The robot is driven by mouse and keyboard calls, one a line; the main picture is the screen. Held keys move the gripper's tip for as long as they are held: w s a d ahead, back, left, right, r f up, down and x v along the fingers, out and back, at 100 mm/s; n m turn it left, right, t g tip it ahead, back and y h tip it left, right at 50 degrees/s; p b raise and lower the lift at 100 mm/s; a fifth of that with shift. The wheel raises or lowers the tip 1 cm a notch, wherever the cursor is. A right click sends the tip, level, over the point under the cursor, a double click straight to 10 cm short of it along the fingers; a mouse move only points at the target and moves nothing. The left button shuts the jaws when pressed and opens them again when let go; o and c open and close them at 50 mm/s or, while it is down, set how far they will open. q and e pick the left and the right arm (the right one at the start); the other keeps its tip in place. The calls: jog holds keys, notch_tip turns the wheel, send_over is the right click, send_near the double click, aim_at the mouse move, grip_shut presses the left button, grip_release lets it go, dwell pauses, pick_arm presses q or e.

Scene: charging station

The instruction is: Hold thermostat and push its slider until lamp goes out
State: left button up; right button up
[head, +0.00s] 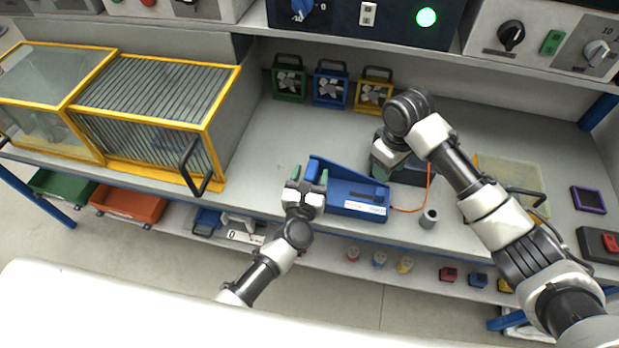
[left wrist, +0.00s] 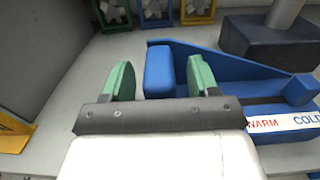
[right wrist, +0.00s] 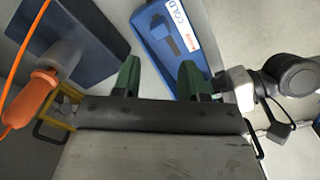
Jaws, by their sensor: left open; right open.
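In the left wrist view, the thermostat's raised blue end block (left wrist: 158,70) stands between the open fingers, nearer the right one. My right gripper (right wrist: 160,80) is open and empty above the worktop; in the right wrist view the thermostat lies beyond its fingers. In the head view its fingers are mostly hidden by the arm. A round green lamp (head: 427,17) glows on the upper panel.
A dark block (right wrist: 75,50) stands close behind the thermostat. Three fans (head: 331,88) line the back; a yellow-framed case (head: 150,100) fills the left.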

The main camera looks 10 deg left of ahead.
pick_arm(q)
jog(key=shift+c, duration=0.4)
jog(key=c, duration=1)
grip_shut()
pick_arm(e)
jog(key=c, duration=0.3)
jog(key=shift+d+m, duration=0.1)
jog(key=shift+m, duration=0.3)
jog(key=shift+c, duration=1.4)
jog(key=shift+d+f+m, duration=0.15)
jog(key=shift+d+m, duration=0.05)
jog(key=shift+m, duration=0.4)
grip_shut()
jog(key=shift+s+d+f+m, duration=0.1)
jog(key=shift+d+f+m, duration=0.3)
jog(key=shift+f+m, duration=1.2)
jog(key=shift+w+d+f+m, duration=0.1)
jog(key=shift+d+f+m, duration=0.35)
jog(key=shift+f+m, duration=1.1)
jog(key=shift+s+d+f+m, duration=0.1)
jog(key=shift+d+f+m, duration=0.3)
jog(key=shift+f+m, duration=1.15)
jog(key=shift+f+n, duration=0.4)
